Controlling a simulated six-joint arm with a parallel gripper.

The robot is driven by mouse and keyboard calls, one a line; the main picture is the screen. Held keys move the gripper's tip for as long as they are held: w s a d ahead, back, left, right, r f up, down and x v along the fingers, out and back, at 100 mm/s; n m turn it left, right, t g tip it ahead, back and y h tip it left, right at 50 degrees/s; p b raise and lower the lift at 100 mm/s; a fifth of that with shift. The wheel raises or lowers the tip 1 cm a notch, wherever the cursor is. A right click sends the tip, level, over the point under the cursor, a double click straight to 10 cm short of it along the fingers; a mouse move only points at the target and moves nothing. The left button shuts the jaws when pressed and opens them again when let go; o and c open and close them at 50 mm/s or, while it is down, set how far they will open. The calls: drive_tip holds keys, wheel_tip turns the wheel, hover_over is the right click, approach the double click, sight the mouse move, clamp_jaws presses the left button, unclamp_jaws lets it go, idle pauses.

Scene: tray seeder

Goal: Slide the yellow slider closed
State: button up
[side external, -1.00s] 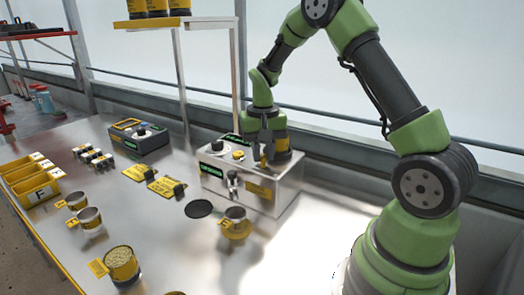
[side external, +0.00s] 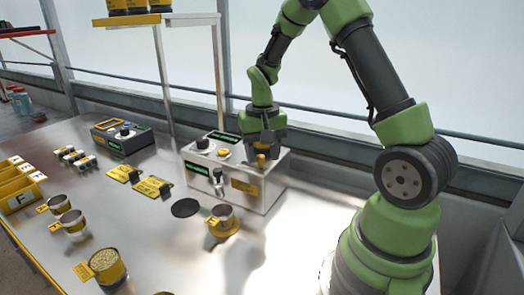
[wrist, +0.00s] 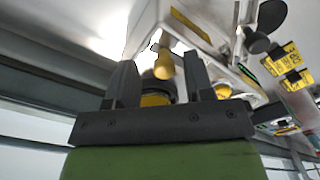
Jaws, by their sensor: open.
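A grey metal seeder box (side external: 262,201) stands on the bench, with dials, small displays and a yellow label on it. A yellow upright knob (side external: 261,160), which looks like the slider's handle, is on its top near the right end. It also shows in the wrist view (wrist: 164,66), beyond and between the fingertips. My gripper (side external: 268,146) points down over this end of the box. In the wrist view its two dark fingers (wrist: 157,68) are apart with nothing gripped. I cannot tell the slider's exact position along its track.
A yellow-labelled cup (side external: 222,217) and a dark disc (side external: 185,208) are in front of the box. Yellow tags (side external: 152,188) lie to its left. A shelf post (side external: 218,75) rises behind the box. Bench space right of the cup is clear.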

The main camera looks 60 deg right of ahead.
sight(262, 156)
wheel_tip(262, 156, up, 9)
drive_tip(key=shift+f, duration=0.2)
drive_tip(key=shift+r, duration=0.7)
drive_tip(key=s+a+r+n+t+y, duration=0.1)
drive_tip(key=s+a+r+n+t, duration=0.1)
drive_tip(key=s+a, duration=0.5)
drive_tip(key=s+a+r+n+t+y, duration=0.1)
drive_tip(key=s+a+r+n+t, duration=0.2)
drive_tip(key=s+a+r+t, duration=0.2)
drive_tip(key=s+a, duration=0.1)
drive_tip(key=a, duration=0.2)
drive_tip(key=shift+s+a+r, duration=0.15)
drive_tip(key=shift+s+a, duration=0.05)
drive_tip(key=shift+s, duration=0.15)
idle(1.8)
